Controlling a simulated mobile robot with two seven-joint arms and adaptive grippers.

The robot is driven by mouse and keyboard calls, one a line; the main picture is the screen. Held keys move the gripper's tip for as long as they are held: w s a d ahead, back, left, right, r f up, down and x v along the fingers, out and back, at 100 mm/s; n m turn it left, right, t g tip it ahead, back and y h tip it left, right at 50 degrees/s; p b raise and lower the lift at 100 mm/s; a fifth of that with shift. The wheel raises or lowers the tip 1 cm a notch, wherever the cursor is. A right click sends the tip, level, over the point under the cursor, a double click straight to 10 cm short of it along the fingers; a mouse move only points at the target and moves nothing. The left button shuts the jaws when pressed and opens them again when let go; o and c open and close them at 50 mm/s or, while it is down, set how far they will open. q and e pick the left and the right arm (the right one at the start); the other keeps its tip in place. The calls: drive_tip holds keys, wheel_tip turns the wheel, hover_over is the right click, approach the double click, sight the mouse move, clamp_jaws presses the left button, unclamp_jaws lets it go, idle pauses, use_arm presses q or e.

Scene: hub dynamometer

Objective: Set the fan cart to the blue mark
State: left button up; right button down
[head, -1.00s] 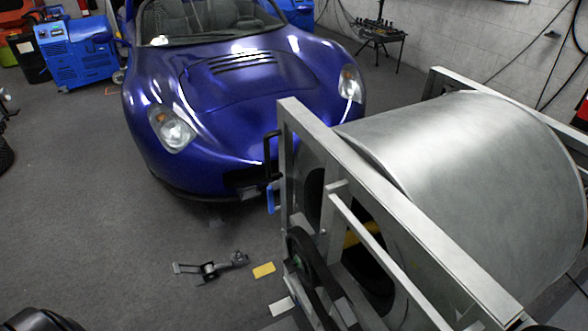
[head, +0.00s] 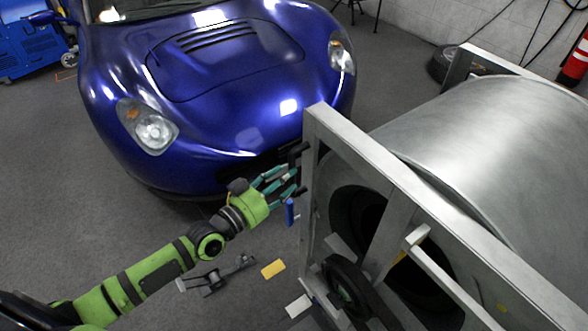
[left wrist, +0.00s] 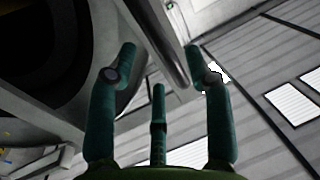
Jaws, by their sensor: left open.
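The fan cart appears to be the big silver drum in a grey metal frame (head: 385,182) at the right of the head view. A dark handle (head: 300,152) sticks out at its near-left upright. My left gripper (head: 290,182) is open, its teal fingers beside that upright just below the handle. In the left wrist view a grey bar (left wrist: 165,42) runs between and beyond the open fingertips (left wrist: 160,62); I cannot tell whether they touch it. A small blue piece (head: 290,212) shows below the gripper; I cannot tell whether it is a floor mark or part of the cart.
A blue car (head: 215,90) stands close behind my left gripper. On the floor lie a yellow mark (head: 273,269), a white mark (head: 298,306) and a dark metal bracket (head: 216,277). A fire extinguisher (head: 575,60) is at the far right. Floor at left is open.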

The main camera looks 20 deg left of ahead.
use_arm(q)
drive_tip(key=x, duration=0.3)
drive_tip(key=shift+w, duration=0.2)
drive_tip(key=shift+w+d, duration=0.1)
drive_tip(key=shift+w, duration=0.15)
clamp_jaws()
use_arm(e)
drive_tip(key=shift+w+a+r, duration=0.2)
drive_tip(key=shift+w+a, duration=0.1)
drive_tip(key=shift+a, duration=0.1)
use_arm(q)
drive_tip(key=shift+s+d, duration=0.1)
use_arm(e)
drive_tip(key=shift+r, duration=0.1)
